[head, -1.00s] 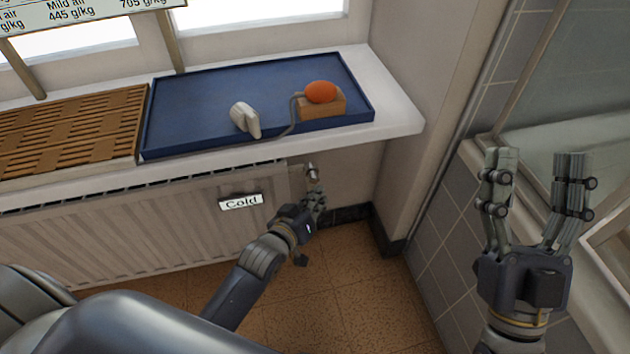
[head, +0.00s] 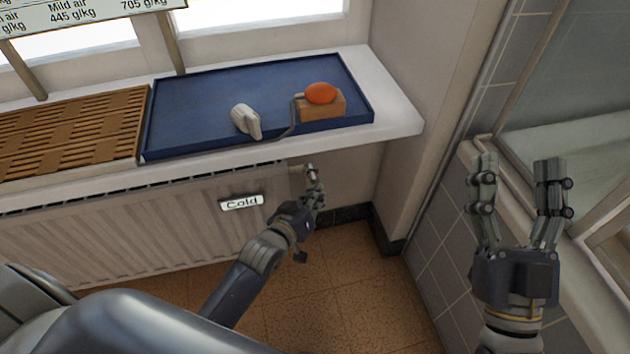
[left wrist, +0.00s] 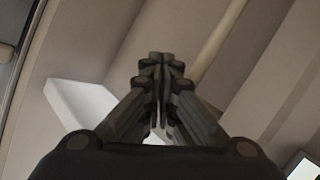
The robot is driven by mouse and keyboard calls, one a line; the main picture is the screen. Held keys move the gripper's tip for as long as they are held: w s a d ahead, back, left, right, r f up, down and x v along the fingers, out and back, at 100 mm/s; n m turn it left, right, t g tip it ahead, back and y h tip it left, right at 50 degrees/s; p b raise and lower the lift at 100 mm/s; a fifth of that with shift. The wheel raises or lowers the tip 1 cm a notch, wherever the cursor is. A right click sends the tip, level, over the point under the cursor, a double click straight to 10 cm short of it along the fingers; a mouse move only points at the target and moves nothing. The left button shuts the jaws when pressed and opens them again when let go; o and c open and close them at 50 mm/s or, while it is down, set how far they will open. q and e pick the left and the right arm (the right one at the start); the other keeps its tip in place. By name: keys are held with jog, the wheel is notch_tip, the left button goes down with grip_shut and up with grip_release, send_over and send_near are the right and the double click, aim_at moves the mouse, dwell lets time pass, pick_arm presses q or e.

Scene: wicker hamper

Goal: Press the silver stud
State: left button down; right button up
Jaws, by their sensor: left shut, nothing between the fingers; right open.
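A small silvery piece (head: 311,172), which looks like the silver stud, is at the right end of the radiator (head: 150,235), under the sill. My left gripper (head: 315,188) is shut and empty, its fingertips just below this piece. I cannot tell whether they touch. In the left wrist view the shut fingers (left wrist: 160,65) point ahead at pale surfaces, and I cannot make out the stud there. My right gripper (head: 517,165) is open and empty, off to the right by the tiled ledge.
A "Cold" label (head: 241,202) is on the radiator.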

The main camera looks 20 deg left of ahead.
pick_arm(q)
jog(key=shift+w+a, duration=0.1)
pick_arm(e)
jog(key=shift+w, duration=0.1)
dwell(0.6)
pick_arm(q)
jog(key=shift+w+a, duration=0.2)
jog(key=shift+w, duration=0.1)
pick_arm(e)
jog(key=shift+w+f+g, duration=0.3)
jog(key=shift+f+g, duration=0.1)
jog(key=shift+f, duration=0.15)
jog(key=shift+w, duration=0.1)
dwell(0.3)
pick_arm(q)
jog(key=shift+s+d+p, duration=0.5)
jog(key=shift+s+p, duration=0.25)
pick_arm(e)
jog(key=shift+w+d+f+g+h, duration=0.1)
jog(key=shift+w+f+g+h, duration=0.2)
jog(key=shift+f+g, duration=0.45)
jog(key=shift+w+a+f+g+h, duration=0.15)
jog(key=shift+w+f+g, duration=0.15)
jog(key=shift+f, duration=0.8)
jog(key=shift+w+d+f+g+h, duration=0.15)
jog(key=shift+w+f+g+h, duration=0.15)
jog(key=shift+f+g, duration=0.45)
